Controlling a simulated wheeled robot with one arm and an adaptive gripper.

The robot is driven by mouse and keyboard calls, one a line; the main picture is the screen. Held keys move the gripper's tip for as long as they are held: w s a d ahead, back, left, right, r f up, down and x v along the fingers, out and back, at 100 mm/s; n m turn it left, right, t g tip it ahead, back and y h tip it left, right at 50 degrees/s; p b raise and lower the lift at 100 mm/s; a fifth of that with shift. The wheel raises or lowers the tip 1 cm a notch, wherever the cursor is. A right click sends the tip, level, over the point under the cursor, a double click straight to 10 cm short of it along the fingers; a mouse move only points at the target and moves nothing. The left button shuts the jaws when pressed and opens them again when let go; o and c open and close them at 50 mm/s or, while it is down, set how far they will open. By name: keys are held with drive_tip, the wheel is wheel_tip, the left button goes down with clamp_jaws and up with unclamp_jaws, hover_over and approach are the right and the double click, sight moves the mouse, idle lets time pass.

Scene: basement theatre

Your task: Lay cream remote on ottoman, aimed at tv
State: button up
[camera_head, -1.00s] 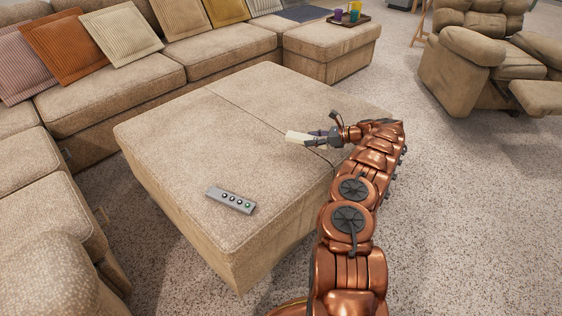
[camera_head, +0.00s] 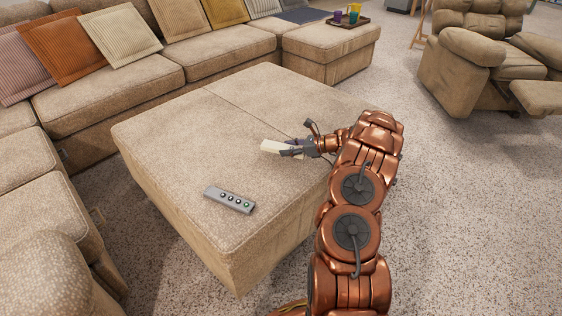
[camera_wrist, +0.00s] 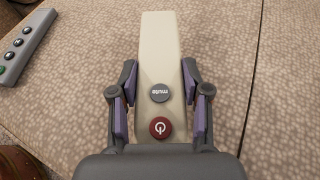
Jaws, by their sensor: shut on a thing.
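The cream remote (camera_wrist: 160,45) is between the purple-padded fingers of my gripper (camera_wrist: 157,98) in the wrist view. A dark mute button and a red power button face up near my palm. In the head view the cream remote (camera_head: 272,147) points left from my gripper (camera_head: 290,149), over the right part of the beige ottoman (camera_head: 180,135). Whether the remote touches the ottoman top or is just above it, I cannot tell. The tv is not in view.
A grey remote (camera_head: 229,200) with several buttons lies on the ottoman's near side; it also shows in the wrist view (camera_wrist: 22,48). A sectional sofa (camera_head: 110,90) with cushions lies behind and left. A tray (camera_head: 349,21) with cups is at the back. A recliner (camera_head: 480,65) stands right.

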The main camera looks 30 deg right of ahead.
sight(281, 164)
drive_tip(key=shift+a+f+b, duration=0.15)
drive_tip(key=shift+a+b, duration=0.2)
drive_tip(key=shift+a, duration=1.2)
wheel_tip(281, 164, down, 4)
drive_tip(key=shift+a+r+b, duration=0.1)
drive_tip(key=shift+r+b, duration=0.05)
drive_tip(key=shift+b, duration=0.75)
drive_tip(key=shift+r, duration=0.1)
drive_tip(key=o, duration=1.3)
